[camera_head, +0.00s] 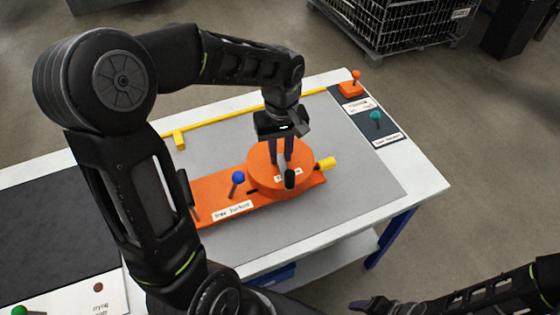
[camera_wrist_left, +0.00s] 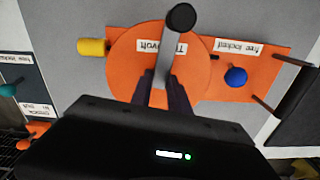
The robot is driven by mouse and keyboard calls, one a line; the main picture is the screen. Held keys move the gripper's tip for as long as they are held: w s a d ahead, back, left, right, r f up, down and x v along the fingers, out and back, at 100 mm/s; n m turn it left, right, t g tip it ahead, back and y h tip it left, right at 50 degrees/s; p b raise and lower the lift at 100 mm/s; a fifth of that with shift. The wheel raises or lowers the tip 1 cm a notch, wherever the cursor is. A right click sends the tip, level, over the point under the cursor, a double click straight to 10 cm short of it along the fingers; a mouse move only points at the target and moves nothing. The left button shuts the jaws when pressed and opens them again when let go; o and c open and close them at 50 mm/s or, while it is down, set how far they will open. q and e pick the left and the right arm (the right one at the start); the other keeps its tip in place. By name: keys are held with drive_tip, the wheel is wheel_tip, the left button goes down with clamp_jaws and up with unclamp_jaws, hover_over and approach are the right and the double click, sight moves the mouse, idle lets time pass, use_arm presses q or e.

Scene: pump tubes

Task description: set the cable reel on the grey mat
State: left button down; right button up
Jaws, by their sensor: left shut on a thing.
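The cable reel shows as an orange round drum (camera_head: 258,178) with a white label, on an orange base plate (camera_head: 210,196) over the grey mat (camera_head: 365,190). The drum also shows in the wrist view (camera_wrist_left: 128,70). A yellow knob (camera_head: 326,164) sticks out from its side, and a blue knob (camera_head: 238,177) stands by the "free locked" label. My left gripper (camera_head: 282,160) points down over the drum, shut on a grey bar handle (camera_wrist_left: 164,60) with a black end. I cannot tell whether the base touches the mat. My right gripper (camera_head: 372,305) is only partly visible at the bottom edge.
A yellow bar (camera_head: 235,122) runs along the back of the mat. An orange lever (camera_head: 352,85) and a teal knob (camera_head: 376,117) stand at the far right. A dark mat (camera_head: 50,225) lies at the left. The grey mat's right side is clear.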

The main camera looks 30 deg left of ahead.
sight(281, 158)
use_arm(q)
drive_tip(key=shift+f, duration=1.8)
drive_tip(key=c, duration=1.3)
unclamp_jaws()
drive_tip(key=shift+o, duration=0.2)
drive_tip(key=shift+r, duration=0.1)
wheel_tip(281, 158, up, 12)
